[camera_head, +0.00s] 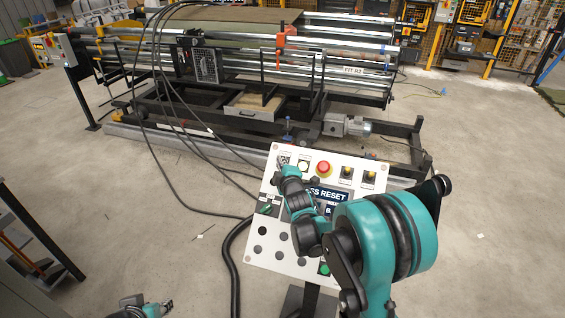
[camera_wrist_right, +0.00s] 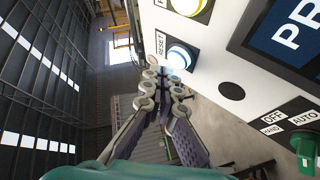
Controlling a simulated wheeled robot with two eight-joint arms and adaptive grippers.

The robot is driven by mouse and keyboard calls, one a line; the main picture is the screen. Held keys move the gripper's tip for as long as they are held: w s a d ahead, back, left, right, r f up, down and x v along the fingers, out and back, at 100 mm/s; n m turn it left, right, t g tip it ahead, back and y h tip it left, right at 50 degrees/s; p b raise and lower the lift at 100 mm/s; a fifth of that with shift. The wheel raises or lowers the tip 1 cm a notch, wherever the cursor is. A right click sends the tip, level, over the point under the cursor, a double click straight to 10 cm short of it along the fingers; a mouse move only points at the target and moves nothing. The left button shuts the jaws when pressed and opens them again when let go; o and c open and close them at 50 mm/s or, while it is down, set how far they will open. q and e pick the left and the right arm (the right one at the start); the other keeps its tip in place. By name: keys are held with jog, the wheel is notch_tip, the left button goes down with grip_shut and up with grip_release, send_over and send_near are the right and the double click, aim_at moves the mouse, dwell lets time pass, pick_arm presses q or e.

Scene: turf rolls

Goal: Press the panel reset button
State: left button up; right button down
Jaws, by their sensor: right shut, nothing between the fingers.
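The white control panel (camera_head: 257,248) stands tilted in the middle of the head view, partly covered by my right arm. The reset button (camera_wrist_right: 181,56) is a round, pale blue-white lit button labelled RESET in the right wrist view.
Beside the reset button are a lit white button (camera_head: 304,168) and a red stop button (camera_head: 323,168). A green selector (camera_wrist_right: 304,143) and a blue screen (camera_wrist_right: 285,35) sit close by. A roller machine (camera_head: 240,75) stands behind; black cables (camera_head: 185,130) hang left of the panel.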

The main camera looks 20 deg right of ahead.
jog(key=shift+f, duration=0.1)
jog(key=shift+w+d+f+b, duration=0.15)
jog(key=shift+w+f+b, duration=0.1)
jog(key=shift+b, duration=0.1)
jog(key=shift+w+d+f+b, duration=0.15)
jog(key=shift+w+f+b, duration=0.05)
jog(key=shift+f+b, duration=0.15)
dwell(0.8)
jog(key=shift+r, duration=0.1)
jog(key=shift+s+a+r+p, duration=0.3)
jog(key=shift+s+r+p, duration=0.15)
jog(key=shift+r, duration=0.1)
jog(key=shift+r, duration=0.1)
jog(key=s+r+p, duration=0.1)
jog(key=a+r+p, duration=0.1)
jog(key=s+r, duration=0.1)
jog(key=shift+s+a+r+p, duration=0.35)
jog(key=shift+a+p, duration=0.05)
dwell(0.9)
